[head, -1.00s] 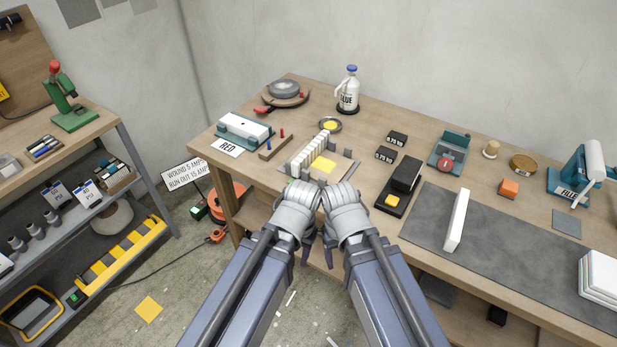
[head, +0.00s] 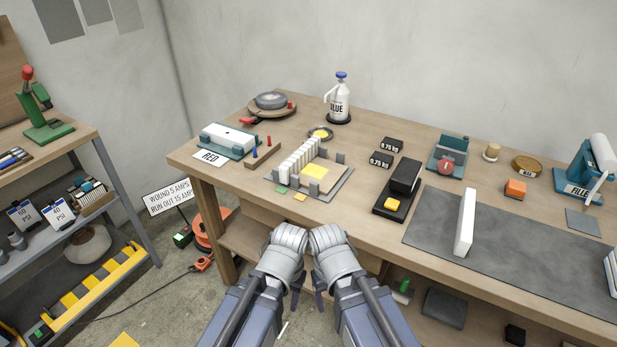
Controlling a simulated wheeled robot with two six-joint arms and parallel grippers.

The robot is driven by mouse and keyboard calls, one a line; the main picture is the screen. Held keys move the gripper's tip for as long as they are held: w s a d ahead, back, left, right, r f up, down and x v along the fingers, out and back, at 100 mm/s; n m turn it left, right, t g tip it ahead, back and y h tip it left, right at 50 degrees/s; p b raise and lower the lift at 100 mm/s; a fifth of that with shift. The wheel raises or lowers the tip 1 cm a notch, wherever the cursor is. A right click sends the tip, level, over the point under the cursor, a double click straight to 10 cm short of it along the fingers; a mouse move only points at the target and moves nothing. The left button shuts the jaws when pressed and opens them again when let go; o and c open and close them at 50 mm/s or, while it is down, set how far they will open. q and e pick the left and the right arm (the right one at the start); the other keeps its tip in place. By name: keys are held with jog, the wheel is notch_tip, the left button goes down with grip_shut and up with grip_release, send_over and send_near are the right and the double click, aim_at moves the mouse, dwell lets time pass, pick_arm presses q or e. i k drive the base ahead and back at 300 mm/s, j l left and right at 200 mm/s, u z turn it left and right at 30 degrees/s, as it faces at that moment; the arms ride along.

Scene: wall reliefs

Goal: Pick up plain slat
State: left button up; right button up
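A plain white slat (head: 465,222) stands on its long edge on the grey mat (head: 430,220), at the right part of the bench. Several similar white slats (head: 298,160) stand in a row on a grey jig board (head: 335,186) near the bench's middle. My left gripper (head: 296,299) and my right gripper (head: 320,300) hang side by side below the front edge of the bench, away from the slats. My wrists hide most of both grippers, and their opening does not show.
A black device with a yellow button (head: 395,203) stands between the jig board and mat. A white glue bottle (head: 340,100), a teal tray (head: 448,157) and an orange block (head: 515,188) stand farther back. White sheets (head: 612,270) lie at the right edge. The mat is otherwise clear.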

aim_at(463, 242)
jog(key=i+j+z, duration=0.1)
jog(key=z, duration=0.25)
jog(key=i+j+z, duration=0.1)
jog(key=j+z, duration=0.45)
jog(key=z, duration=0.15)
